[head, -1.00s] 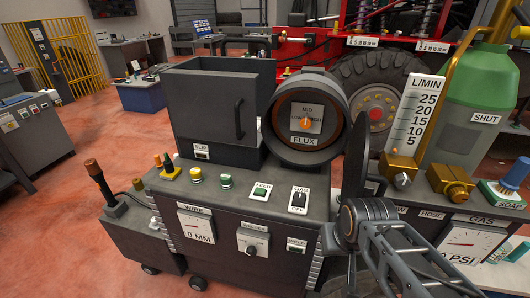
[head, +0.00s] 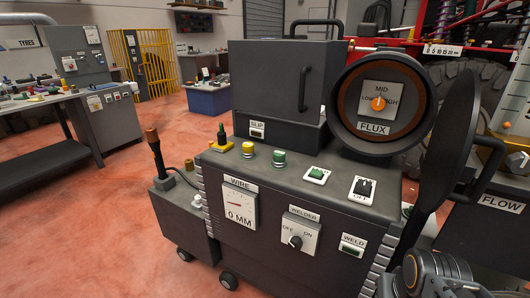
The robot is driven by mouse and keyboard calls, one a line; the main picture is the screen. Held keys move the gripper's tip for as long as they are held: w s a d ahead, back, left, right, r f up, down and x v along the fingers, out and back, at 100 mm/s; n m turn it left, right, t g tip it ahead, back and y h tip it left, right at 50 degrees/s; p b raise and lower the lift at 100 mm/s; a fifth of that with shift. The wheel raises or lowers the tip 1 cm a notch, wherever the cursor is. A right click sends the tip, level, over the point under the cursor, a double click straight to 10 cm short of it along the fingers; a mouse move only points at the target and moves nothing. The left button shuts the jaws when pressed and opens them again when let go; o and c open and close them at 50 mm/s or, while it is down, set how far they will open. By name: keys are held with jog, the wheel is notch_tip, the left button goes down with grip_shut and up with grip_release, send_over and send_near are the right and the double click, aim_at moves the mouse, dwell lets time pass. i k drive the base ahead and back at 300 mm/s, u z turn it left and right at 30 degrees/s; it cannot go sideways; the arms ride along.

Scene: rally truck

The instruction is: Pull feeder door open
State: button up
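The feeder door (head: 275,85) is the dark grey front panel of a box on top of the welder cart, left of the round flux dial. It looks closed, flush with the box. A black vertical bar handle (head: 304,88) stands out near its right edge. A second black handle (head: 306,30) arches over the box top. Part of my arm shows in the bottom right corner, well below and right of the door. My gripper's fingers are not visible, so nothing shows whether they are open or shut.
A large dark disc (head: 446,165) with a side handle stands edge-on beside the flux dial (head: 378,104). Knobs and buttons line the cart top (head: 320,185). A lever box (head: 182,215) adjoins the cart's left. Red floor (head: 110,230) is clear at left.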

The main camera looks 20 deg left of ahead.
aim_at(282, 78)
jog(key=k, duration=1.2)
jog(key=u, duration=0.65)
jog(key=i, duration=0.5)
jog(key=u, duration=0.85)
jog(key=i, duration=1.5)
jog(key=z, duration=1.25)
jog(key=i, duration=0.3)
jog(key=z, duration=0.2)
